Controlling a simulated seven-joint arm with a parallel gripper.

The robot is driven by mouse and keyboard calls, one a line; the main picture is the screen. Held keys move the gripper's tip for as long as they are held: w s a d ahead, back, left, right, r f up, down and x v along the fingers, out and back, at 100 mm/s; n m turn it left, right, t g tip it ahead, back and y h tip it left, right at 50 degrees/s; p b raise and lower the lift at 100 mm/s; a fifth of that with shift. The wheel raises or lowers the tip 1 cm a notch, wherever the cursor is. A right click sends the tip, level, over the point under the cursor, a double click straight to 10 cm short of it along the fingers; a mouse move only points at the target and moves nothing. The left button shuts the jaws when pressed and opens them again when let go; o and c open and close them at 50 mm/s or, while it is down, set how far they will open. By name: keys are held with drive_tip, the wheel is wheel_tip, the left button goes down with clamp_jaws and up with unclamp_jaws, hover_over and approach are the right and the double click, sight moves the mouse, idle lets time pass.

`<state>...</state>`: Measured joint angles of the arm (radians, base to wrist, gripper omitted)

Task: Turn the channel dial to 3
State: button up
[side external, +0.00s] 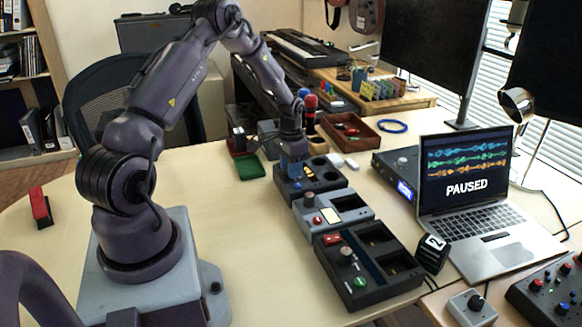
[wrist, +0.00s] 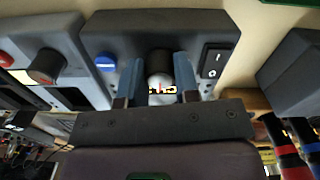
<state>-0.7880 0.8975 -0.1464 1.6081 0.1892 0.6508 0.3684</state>
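In the side external view, my gripper (side external: 293,155) points down at the farthest of three boxes in a row, a dark box (side external: 322,187). In the wrist view, the two blue-grey fingers of my gripper (wrist: 160,82) stand on either side of a dark round knob (wrist: 159,62) on that box (wrist: 120,28). The fingers look close to the knob, but I cannot tell whether they touch it. A pale area with yellow and red marks shows between them. The knob's setting and any numbers around it cannot be read. A blue button (wrist: 105,62) and a black rocker switch (wrist: 213,59) flank the knob.
A grey box (side external: 333,216) and a larger dark box (side external: 368,264) with knobs stand nearer the camera. A laptop (side external: 468,200) reading PAUSED and a black block marked 2 (side external: 433,252) are to the right. The table left of the boxes is mostly clear.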

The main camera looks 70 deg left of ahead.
drive_tip(key=o, duration=0.4)
drive_tip(key=shift+r, duration=0.1)
wheel_tip(320, 180, up, 13)
drive_tip(key=shift+f, duration=0.1)
idle(0.6)
drive_tip(key=s+d+r+t, duration=0.2)
drive_tip(key=s+d+r, duration=0.3)
drive_tip(key=d, duration=0.4)
drive_tip(key=s+d+r+m+t, duration=0.1)
drive_tip(key=s+d+r, duration=0.4)
drive_tip(key=d, duration=0.5)
drive_tip(key=s+d+r+m+t, duration=0.1)
drive_tip(key=s+d+r+t, duration=0.1)
drive_tip(key=s+d+r, duration=0.3)
drive_tip(key=shift+s+d+r+t, duration=0.1)
drive_tip(key=shift+d+r, duration=0.05)
drive_tip(key=shift+d, duration=0.6)
drive_tip(key=shift+s+d+r+t, duration=0.1)
drive_tip(key=shift+d+r, duration=0.05)
drive_tip(key=shift+d, duration=0.6)
drive_tip(key=shift+s+d+r+t, duration=0.1)
drive_tip(key=shift+d+r, duration=0.05)
drive_tip(key=shift+d, duration=0.6)
